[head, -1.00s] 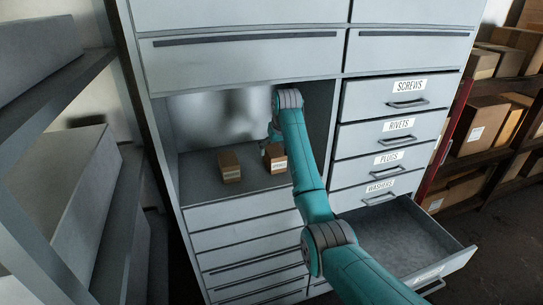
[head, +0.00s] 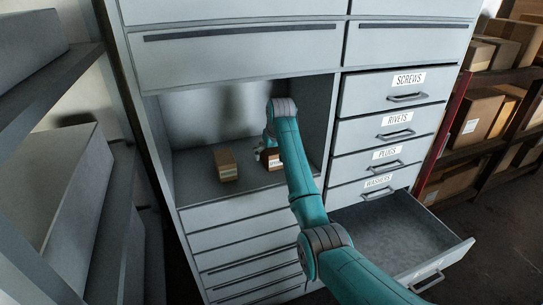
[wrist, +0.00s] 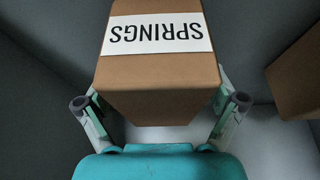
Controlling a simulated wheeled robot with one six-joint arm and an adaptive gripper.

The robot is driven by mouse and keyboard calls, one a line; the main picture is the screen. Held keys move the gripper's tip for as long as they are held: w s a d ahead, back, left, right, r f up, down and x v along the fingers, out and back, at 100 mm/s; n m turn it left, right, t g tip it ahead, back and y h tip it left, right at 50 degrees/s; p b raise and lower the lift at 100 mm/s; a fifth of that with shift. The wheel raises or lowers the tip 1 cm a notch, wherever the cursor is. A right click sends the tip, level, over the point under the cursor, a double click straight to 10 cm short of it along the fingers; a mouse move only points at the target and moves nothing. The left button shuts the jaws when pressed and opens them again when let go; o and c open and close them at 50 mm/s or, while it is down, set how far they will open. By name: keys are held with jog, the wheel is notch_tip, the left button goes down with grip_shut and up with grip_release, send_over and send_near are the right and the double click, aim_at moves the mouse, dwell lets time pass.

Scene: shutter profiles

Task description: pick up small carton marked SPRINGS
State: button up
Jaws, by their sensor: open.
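The small brown carton marked SPRINGS (wrist: 158,82) fills the upper middle of the wrist view, its white label upside down there. My gripper (wrist: 161,103) is open, with one finger on each side of the carton; whether the fingers touch it I cannot tell. In the head view the carton (head: 272,160) stands on the floor of the open cabinet bay, partly hidden by my arm. My gripper is mostly hidden there, behind the wrist.
A second brown carton (head: 226,166) stands to the left in the bay; its edge shows at the wrist view's right (wrist: 298,75). The bay's right wall (head: 316,125) is close to my arm. An open, seemingly empty drawer (head: 400,240) juts out at lower right.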

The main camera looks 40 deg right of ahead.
jog(key=shift+f, duration=0.15)
jog(key=c, duration=1.4)
jog(key=shift+r, duration=0.2)
